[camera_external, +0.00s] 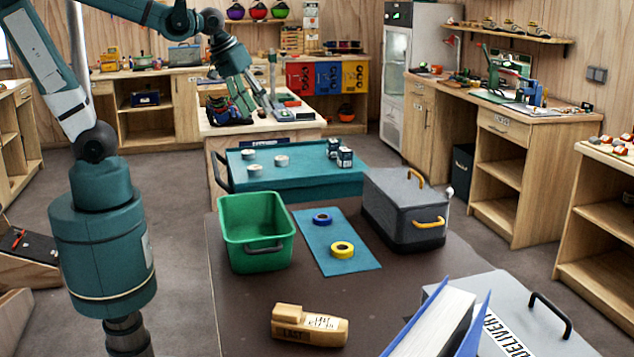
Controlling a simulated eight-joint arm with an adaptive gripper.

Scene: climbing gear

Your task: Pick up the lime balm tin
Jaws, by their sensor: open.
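No tin that is clearly lime shows. Three small round whitish tins sit on the teal tray cart: one at the upper left (248,154), one to the right (281,160) and one nearer the camera (254,170). Their labels are too small to read, so I cannot tell whether one is the lime balm tin. My gripper (262,112) is open and small in view, pointing down over the wooden bench (262,129) behind the cart. It appears apart from the tins, and I see nothing held in it.
Two dark jars (344,158) stand at the right of the teal cart (300,181). Nearer are a green crate (257,255), a blue mat (350,264) with blue tape (322,219) and yellow tape (342,250), and a grey box (392,218). Dark and coloured gear crowds the bench near my gripper.

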